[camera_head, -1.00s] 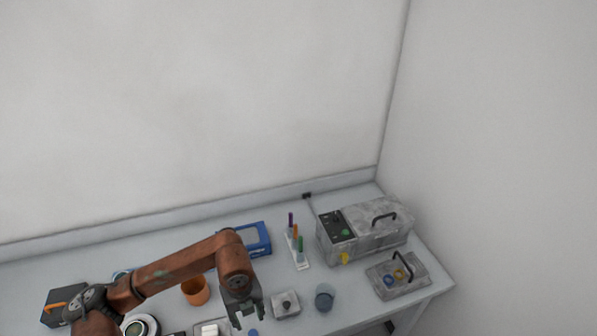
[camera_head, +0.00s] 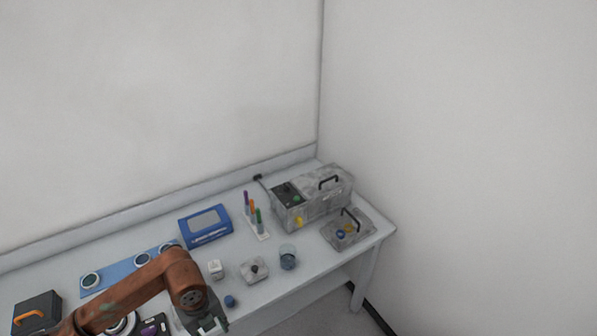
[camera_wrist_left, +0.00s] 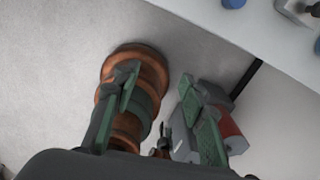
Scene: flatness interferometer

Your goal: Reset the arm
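My left arm (camera_head: 130,293), rust-brown, reaches in from the lower left over the front of the bench. My left gripper (camera_head: 208,327) points down near the bottom edge of the head view and is partly cut off. In the left wrist view its two green-padded fingers (camera_wrist_left: 162,108) stand apart with nothing held between them. They are over the floor, just off the bench edge. My right gripper is not recognizable in either view.
On the bench (camera_head: 310,275) stand a blue box (camera_head: 206,226), tube rack (camera_head: 256,218), grey machine (camera_head: 315,198), handled plate (camera_head: 346,230), beaker (camera_head: 288,257), knobbed grey block (camera_head: 254,271), white cube (camera_head: 215,269), blue knob (camera_head: 230,301) and black case (camera_head: 37,313). Walls close the back and right.

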